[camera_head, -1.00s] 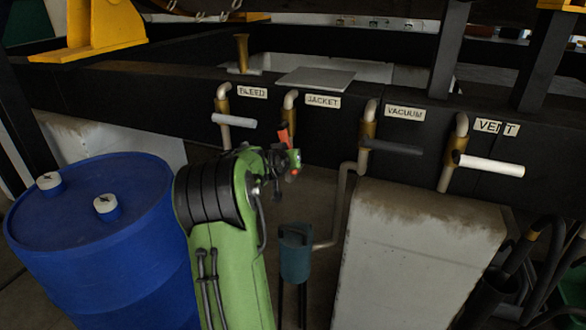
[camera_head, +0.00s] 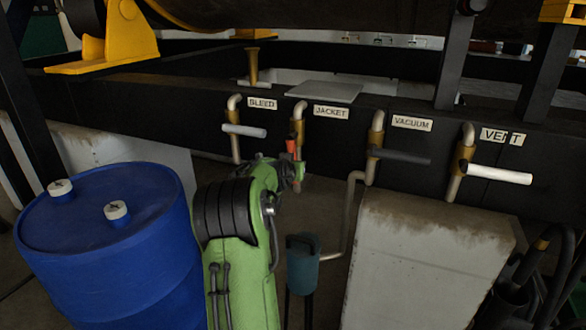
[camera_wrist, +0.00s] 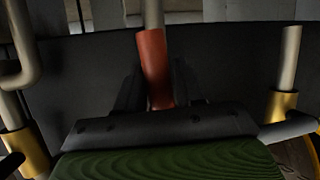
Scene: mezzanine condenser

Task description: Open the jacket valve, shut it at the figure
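The jacket valve (camera_head: 298,125) is a brass body on a bent pale pipe, left of its JACKET label (camera_head: 331,111). Its handle (camera_head: 291,148) is orange-red, points toward me and is partly hidden by my arm in the head view. My gripper (camera_head: 296,170) is at this handle. In the wrist view the red handle (camera_wrist: 155,68) stands between the two dark fingers of my gripper (camera_wrist: 158,92), with a grey pipe above it. I cannot tell whether the fingers press on it. No figure or readout is legible.
Beside it are the bleed valve's white handle (camera_head: 245,131), the vacuum valve's black handle (camera_head: 400,156) and the vent valve's white handle (camera_head: 497,174). A blue drum (camera_head: 110,250) stands left, a teal container (camera_head: 302,265) below, and a pale block (camera_head: 430,260) right.

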